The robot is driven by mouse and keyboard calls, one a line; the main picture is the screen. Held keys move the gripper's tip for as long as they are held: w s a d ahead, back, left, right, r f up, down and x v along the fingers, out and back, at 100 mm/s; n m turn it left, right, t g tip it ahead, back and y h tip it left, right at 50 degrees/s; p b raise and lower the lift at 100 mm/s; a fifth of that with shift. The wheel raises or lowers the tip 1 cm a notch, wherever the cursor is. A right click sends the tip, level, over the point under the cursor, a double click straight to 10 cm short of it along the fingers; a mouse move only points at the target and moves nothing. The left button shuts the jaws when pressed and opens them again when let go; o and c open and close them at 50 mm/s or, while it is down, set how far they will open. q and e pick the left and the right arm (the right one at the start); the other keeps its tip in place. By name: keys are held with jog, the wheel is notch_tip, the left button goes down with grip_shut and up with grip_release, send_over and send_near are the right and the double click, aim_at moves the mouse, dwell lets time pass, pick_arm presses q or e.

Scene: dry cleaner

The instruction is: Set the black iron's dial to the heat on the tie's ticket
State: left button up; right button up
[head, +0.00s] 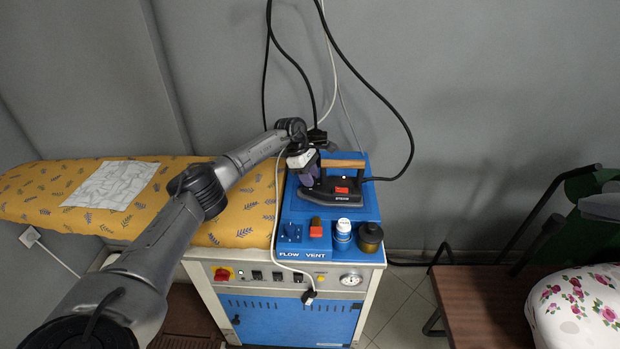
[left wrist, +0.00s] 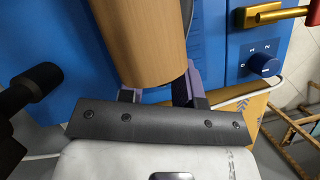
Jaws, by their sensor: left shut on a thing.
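The black iron (head: 335,194) with a wooden handle (head: 346,163) and a red switch stands on top of the blue steam station. My left gripper (head: 309,178) reaches down at the left end of that handle, over the iron's body. In the left wrist view, the wooden handle (left wrist: 140,40) crosses in front of my left gripper's purple fingers (left wrist: 162,90). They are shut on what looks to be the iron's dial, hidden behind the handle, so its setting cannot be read. I cannot make out a tie or a ticket. My right gripper is not in view.
Cables hang around the iron. The yellow ironing board (head: 50,205) holds a pale cloth (head: 112,184). A numbered blue knob (left wrist: 262,65) is nearby.

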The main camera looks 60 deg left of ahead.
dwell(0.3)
pick_arm(q)
jog(key=o, duration=0.9)
jog(key=p+v, duration=0.2)
jog(key=v, duration=1.2)
jog(key=shift+w, duration=0.15)
